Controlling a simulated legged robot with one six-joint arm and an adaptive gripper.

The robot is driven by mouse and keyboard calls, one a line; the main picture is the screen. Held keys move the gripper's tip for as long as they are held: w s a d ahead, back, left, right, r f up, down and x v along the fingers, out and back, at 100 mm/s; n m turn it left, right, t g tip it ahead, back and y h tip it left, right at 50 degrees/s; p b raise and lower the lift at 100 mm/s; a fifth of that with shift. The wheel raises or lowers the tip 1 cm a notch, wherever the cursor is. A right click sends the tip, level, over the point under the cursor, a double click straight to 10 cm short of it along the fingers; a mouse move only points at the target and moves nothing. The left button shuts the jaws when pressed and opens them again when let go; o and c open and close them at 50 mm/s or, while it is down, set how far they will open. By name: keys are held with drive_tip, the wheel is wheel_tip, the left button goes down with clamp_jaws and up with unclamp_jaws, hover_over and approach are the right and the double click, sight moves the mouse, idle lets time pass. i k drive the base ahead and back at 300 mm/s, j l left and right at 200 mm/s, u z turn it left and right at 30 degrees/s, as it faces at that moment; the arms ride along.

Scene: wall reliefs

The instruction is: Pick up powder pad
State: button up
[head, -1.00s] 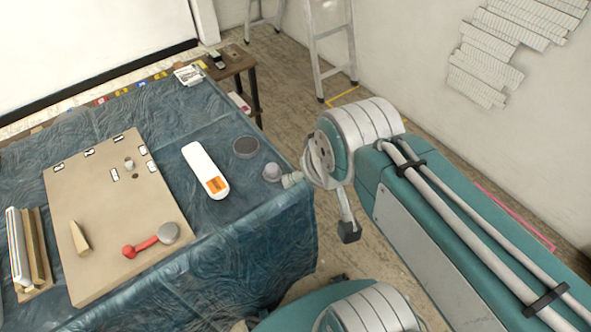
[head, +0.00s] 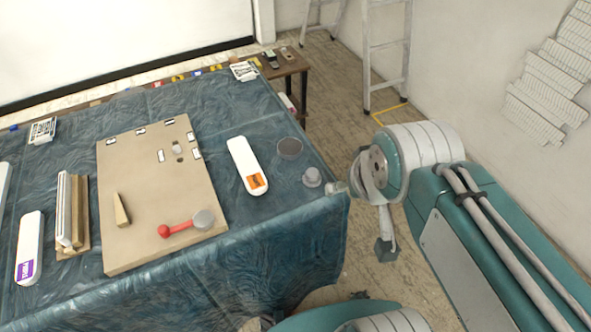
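Two small round things sit near the right edge of the blue-covered table: a flat dark grey disc (head: 289,148) and a lighter grey knob-like piece (head: 312,177). I cannot tell for certain which of them is the powder pad. A red-handled tool with a round grey head (head: 204,219) lies on the tan board. My teal and white arm stands just right of the table edge. My gripper's fingers do not show; the arm's joint housing may hide them. Nothing is visibly held.
The tan board (head: 150,240) lies on the table (head: 270,225) with a small wedge (head: 121,209). A white bottle with an orange label (head: 247,166) lies right of it. Upright boards (head: 75,212) and a purple-labelled bottle (head: 29,248) are at left. A ladder (head: 385,50) stands behind.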

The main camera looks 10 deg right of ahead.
sight(312, 179)
drive_tip(key=i+l+u, duration=0.15)
drive_tip(key=l+u, duration=0.15)
drive_tip(key=l, duration=0.35)
drive_tip(key=l+u, duration=0.25)
drive_tip(key=l, duration=0.4)
drive_tip(key=i, duration=0.05)
